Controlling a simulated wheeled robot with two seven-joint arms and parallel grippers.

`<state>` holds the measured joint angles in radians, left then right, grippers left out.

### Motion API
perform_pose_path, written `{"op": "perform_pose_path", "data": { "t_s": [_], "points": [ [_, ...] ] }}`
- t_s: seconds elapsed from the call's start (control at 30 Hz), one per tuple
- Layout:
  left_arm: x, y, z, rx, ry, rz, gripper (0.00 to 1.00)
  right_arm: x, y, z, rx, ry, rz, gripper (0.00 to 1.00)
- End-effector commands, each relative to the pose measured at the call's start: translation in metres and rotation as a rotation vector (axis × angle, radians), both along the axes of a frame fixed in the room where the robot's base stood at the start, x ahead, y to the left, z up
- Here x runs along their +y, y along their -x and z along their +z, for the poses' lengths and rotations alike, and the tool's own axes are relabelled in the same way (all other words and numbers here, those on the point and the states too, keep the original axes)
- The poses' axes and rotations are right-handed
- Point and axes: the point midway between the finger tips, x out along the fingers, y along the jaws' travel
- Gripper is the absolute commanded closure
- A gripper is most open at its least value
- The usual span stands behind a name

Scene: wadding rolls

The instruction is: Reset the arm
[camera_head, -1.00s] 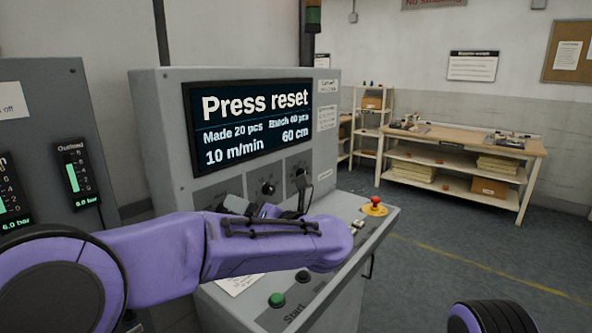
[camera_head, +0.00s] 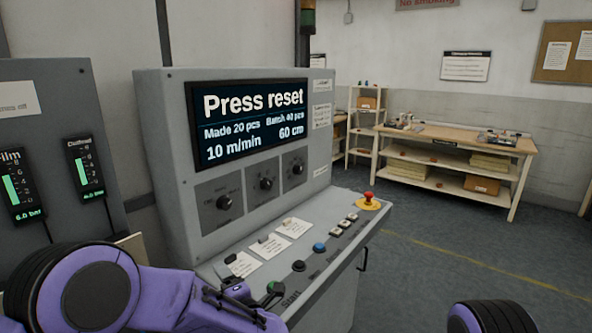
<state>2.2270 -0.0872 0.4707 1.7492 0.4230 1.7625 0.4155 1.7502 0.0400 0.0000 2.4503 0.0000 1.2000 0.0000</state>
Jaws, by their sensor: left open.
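The grey control console (camera_head: 160,150) stands in front of me; its screen (camera_head: 250,120) reads "Press reset". Its sloped desk carries a green button (camera_head: 275,287), a black one (camera_head: 299,266), a blue one (camera_head: 319,248), several pale ones and a red mushroom button (camera_head: 368,196) on a yellow base. My left arm reaches in low from the left. My left gripper (camera_head: 232,279) is open at the desk's near left edge, partly hidden by my wrist and left of the green button. I see nothing in it. My right gripper is out of view; part of my right arm shows at bottom right.
Three dark knobs (camera_head: 266,184) sit below the screen, and small white cards (camera_head: 270,246) lie on the desk. A grey panel with gauges (camera_head: 85,167) stands at the left. A wooden workbench (camera_head: 460,140) is at the back right. The floor between is clear.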

Motion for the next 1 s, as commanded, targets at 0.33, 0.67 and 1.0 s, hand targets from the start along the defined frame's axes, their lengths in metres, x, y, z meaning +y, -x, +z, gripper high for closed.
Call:
{"op": "perform_pose_path", "data": {
  "t_s": [0.33, 0.67, 1.0],
  "points": [
    [0.072, 0.142, -0.217, 0.792, -0.452, -0.408, 0.32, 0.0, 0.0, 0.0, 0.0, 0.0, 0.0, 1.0],
    [0.121, 0.333, -0.3, 1.386, -0.602, -0.812, 0.32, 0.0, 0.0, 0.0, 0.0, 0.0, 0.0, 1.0],
    [0.131, 0.397, -0.377, 1.55, -0.608, -0.952, 0.32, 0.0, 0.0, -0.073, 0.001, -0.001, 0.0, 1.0]
  ]
}}
